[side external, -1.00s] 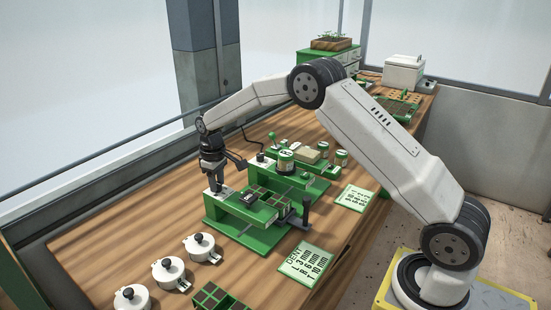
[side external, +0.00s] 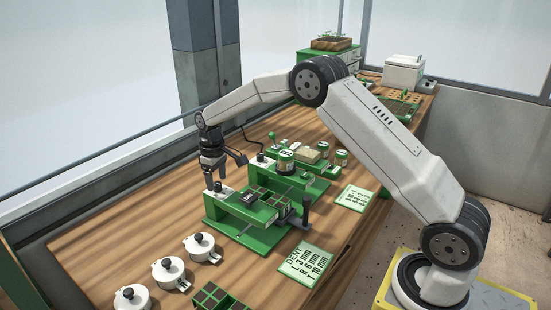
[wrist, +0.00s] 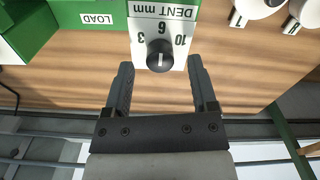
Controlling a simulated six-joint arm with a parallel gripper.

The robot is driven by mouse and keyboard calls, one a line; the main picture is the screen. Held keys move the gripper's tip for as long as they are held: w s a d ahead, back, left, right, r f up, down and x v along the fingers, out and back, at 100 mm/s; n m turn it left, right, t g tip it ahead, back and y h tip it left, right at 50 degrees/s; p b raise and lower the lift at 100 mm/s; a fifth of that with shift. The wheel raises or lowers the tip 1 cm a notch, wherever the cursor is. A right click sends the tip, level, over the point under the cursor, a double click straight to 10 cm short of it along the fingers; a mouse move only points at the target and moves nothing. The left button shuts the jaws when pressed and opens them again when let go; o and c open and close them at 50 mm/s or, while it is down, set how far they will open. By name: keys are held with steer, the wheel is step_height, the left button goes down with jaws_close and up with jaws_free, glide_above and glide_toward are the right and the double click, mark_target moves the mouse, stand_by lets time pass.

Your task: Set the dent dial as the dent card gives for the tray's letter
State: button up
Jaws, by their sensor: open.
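The dent dial (wrist: 160,55) is a black knob on a white plate marked DENT mm with 3, 6 and 10. Its white line stands upright in the wrist view, in line with the 6. My gripper (wrist: 160,70) is open and empty, with a finger on either side of the knob in that view. In the side external view my gripper (side external: 213,176) is just above the dial plate (side external: 225,193). The dent card (side external: 306,262) lies on the bench, with rows that seem to read L 3, B 6, T 10 mm. The green tray (side external: 268,194) has a dark label, too small to read.
White lidded pots (side external: 199,247) stand at the front left. A second card (side external: 355,198) lies to the right of the machine. Jars (side external: 286,162) stand behind the tray.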

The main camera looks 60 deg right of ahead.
mark_target(218, 184)
steer(key=shift+r, duration=3.35)
steer(key=shift+s+a, duration=0.1)
steer(key=shift+s, duration=0.15)
steer(key=s+a+f+m+t, duration=0.1)
steer(key=s+a+f, duration=0.1)
steer(key=s, duration=1.2)
steer(key=s+a+f+m+t, duration=0.1)
steer(key=s+a+f, duration=0.1)
steer(key=s, duration=1.2)
steer(key=shift+s+a+f+t, duration=0.2)
steer(key=shift+a+f+t, duration=0.1)
steer(key=shift+a, duration=0.1)
